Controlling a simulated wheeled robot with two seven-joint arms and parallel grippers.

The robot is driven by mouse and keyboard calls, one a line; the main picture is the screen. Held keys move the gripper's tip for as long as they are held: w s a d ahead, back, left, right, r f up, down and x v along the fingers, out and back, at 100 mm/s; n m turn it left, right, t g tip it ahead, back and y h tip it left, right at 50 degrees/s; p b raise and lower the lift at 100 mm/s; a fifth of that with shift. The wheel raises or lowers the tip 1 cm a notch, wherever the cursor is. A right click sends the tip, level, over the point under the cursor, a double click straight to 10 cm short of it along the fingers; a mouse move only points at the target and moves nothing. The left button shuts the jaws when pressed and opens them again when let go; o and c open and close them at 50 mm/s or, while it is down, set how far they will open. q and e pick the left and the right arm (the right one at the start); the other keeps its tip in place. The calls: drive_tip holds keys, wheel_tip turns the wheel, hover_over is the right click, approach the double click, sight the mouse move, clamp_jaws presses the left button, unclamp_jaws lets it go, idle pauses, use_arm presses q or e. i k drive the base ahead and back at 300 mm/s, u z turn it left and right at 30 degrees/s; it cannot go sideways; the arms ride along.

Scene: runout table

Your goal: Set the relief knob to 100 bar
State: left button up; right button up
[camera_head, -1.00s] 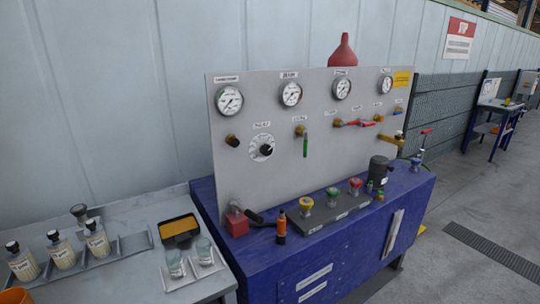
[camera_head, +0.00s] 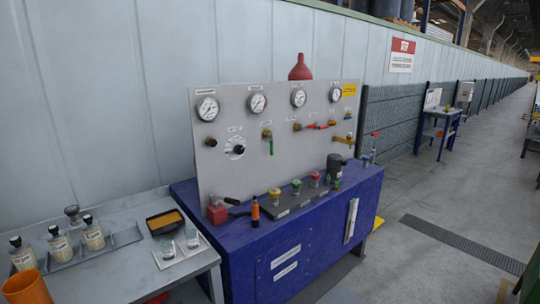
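The relief knob appears to be the black knob (camera_head: 239,149) on a round white dial plate (camera_head: 231,153), at the left of the upright grey panel (camera_head: 215,180). The panel stands on a blue bench (camera_head: 300,235). The dial's markings and the knob's setting are too small to read. A row of round gauges, the leftmost one (camera_head: 207,108) among them, runs along the panel's top; their readings are not legible. Another dark knob (camera_head: 210,142) sits left of the dial. Neither of my grippers is in view.
A grey side table (camera_head: 115,275) at left holds several bottles, a black tray (camera_head: 165,222) and two glasses. An orange cup (camera_head: 27,288) is at the lower left corner. An orange-handled tool (camera_head: 255,212) stands at the bench front. The floor (camera_head: 420,260) at right is mostly clear.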

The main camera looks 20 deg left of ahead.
sight(238, 150)
drive_tip(key=z, duration=0.1)
drive_tip(key=i, duration=1.35)
drive_tip(key=u, duration=0.4)
